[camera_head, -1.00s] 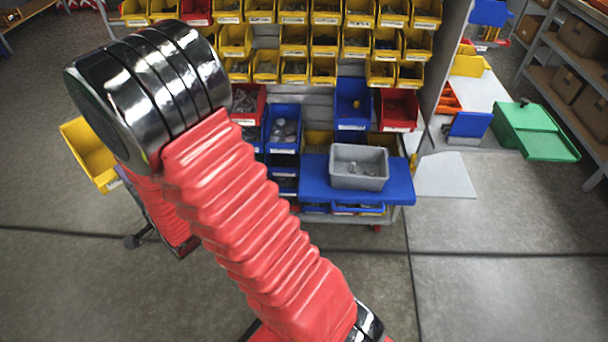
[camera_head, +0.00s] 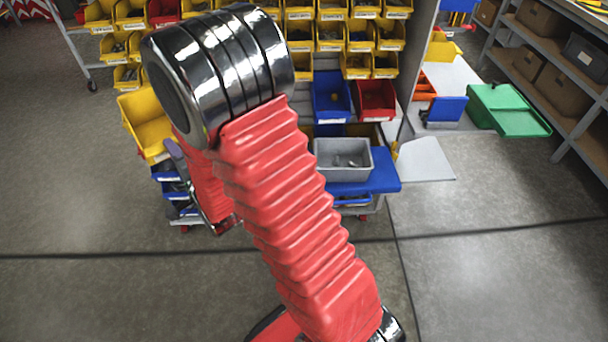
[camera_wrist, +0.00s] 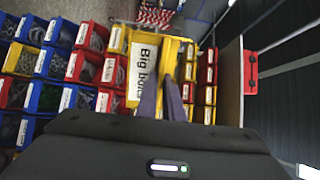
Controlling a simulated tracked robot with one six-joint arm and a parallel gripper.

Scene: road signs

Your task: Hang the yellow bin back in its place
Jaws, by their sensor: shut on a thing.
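The yellow bin (camera_head: 148,118) shows left of my arm in the head view, with its inside facing up. In the wrist view the yellow bin (camera_wrist: 150,68) has a white label reading "Big bolts". My gripper (camera_wrist: 166,98) is shut on it, with both grey fingers at the bin's near edge. In the head view a finger shows just below the bin, and my arm hides much of the rack behind. A rack of yellow bins (camera_head: 330,35) stands beyond the arm, in several rows.
A grey tray (camera_head: 342,158) sits on a blue shelf at the rack's front. Red and blue bins (camera_wrist: 88,38) fill the left of the wrist view. A green container (camera_head: 508,110) and shelving stand at the right. The front floor is clear.

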